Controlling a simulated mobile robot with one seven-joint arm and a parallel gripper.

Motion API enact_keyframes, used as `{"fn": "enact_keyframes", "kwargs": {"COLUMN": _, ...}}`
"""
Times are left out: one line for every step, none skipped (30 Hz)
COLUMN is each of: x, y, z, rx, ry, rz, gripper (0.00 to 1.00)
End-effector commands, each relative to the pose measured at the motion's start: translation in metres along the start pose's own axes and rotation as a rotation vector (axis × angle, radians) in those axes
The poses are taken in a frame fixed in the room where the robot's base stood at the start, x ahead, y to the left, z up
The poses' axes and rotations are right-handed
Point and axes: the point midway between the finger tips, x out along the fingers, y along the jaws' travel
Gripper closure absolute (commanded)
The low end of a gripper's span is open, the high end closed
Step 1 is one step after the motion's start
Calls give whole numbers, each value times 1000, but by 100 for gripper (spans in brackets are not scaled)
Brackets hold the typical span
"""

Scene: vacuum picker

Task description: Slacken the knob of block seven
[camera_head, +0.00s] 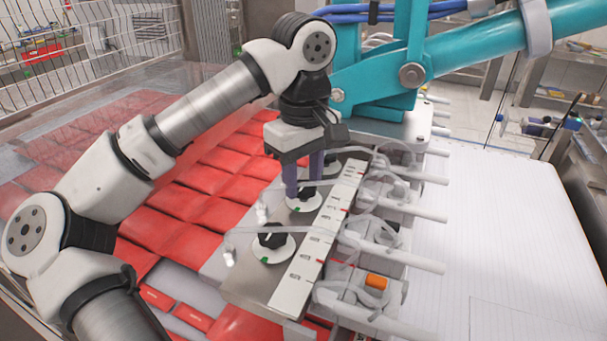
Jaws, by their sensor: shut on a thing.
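My gripper (304,188) points down with its purple fingers on either side of a knob, above a white round dial (303,204) with a green mark. It is shut on that knob, which the fingers mostly hide. A second black knob (272,235) stands free on its own white dial (265,250) nearer the camera. Part of another dial (330,167) shows behind my gripper. A white scale strip (322,235) with small marks runs beside the dials. The block numbers are too small to read, so I cannot tell which block is seven.
Clear hoses and grey tubes (395,255) crowd the strip's right side, with an orange part (376,282) near the front. A teal arm (470,45) stands behind. Red packs (190,210) lie left; a white ribbed surface (500,240) lies right.

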Motion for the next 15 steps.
{"fn": "enact_keyframes", "kwargs": {"x": 0, "y": 0, "z": 0, "rx": -3, "ry": 0, "rz": 0, "gripper": 86}}
{"fn": "enact_keyframes", "kwargs": {"x": 0, "y": 0, "z": 0, "rx": -7, "ry": 0, "rz": 0, "gripper": 86}}
{"fn": "enact_keyframes", "kwargs": {"x": 0, "y": 0, "z": 0, "rx": -13, "ry": 0, "rz": 0, "gripper": 86}}
{"fn": "enact_keyframes", "kwargs": {"x": 0, "y": 0, "z": 0, "rx": -20, "ry": 0, "rz": 0, "gripper": 86}}
{"fn": "enact_keyframes", "kwargs": {"x": 1, "y": 0, "z": 0, "rx": -28, "ry": 0, "rz": 0, "gripper": 86}}
{"fn": "enact_keyframes", "kwargs": {"x": 1, "y": 0, "z": 0, "rx": -41, "ry": 0, "rz": 0, "gripper": 86}}
{"fn": "enact_keyframes", "kwargs": {"x": 1, "y": 0, "z": 0, "rx": -52, "ry": 0, "rz": 0, "gripper": 86}}
{"fn": "enact_keyframes", "kwargs": {"x": 1, "y": 0, "z": 0, "rx": -67, "ry": 0, "rz": 0, "gripper": 86}}
{"fn": "enact_keyframes", "kwargs": {"x": 1, "y": 0, "z": 0, "rx": -87, "ry": 0, "rz": 0, "gripper": 86}}
{"fn": "enact_keyframes", "kwargs": {"x": 2, "y": 0, "z": 0, "rx": -105, "ry": 0, "rz": 0, "gripper": 86}}
{"fn": "enact_keyframes", "kwargs": {"x": 2, "y": 0, "z": 0, "rx": -124, "ry": 0, "rz": 0, "gripper": 86}}
{"fn": "enact_keyframes", "kwargs": {"x": 2, "y": 0, "z": 0, "rx": -153, "ry": 1, "rz": 0, "gripper": 86}}
{"fn": "enact_keyframes", "kwargs": {"x": 2, "y": 0, "z": 0, "rx": -177, "ry": 1, "rz": 0, "gripper": 86}}
{"fn": "enact_keyframes", "kwargs": {"x": 2, "y": 0, "z": 0, "rx": -200, "ry": 1, "rz": 1, "gripper": 86}}
{"fn": "enact_keyframes", "kwargs": {"x": 2, "y": 0, "z": 0, "rx": -234, "ry": 1, "rz": 1, "gripper": 86}}
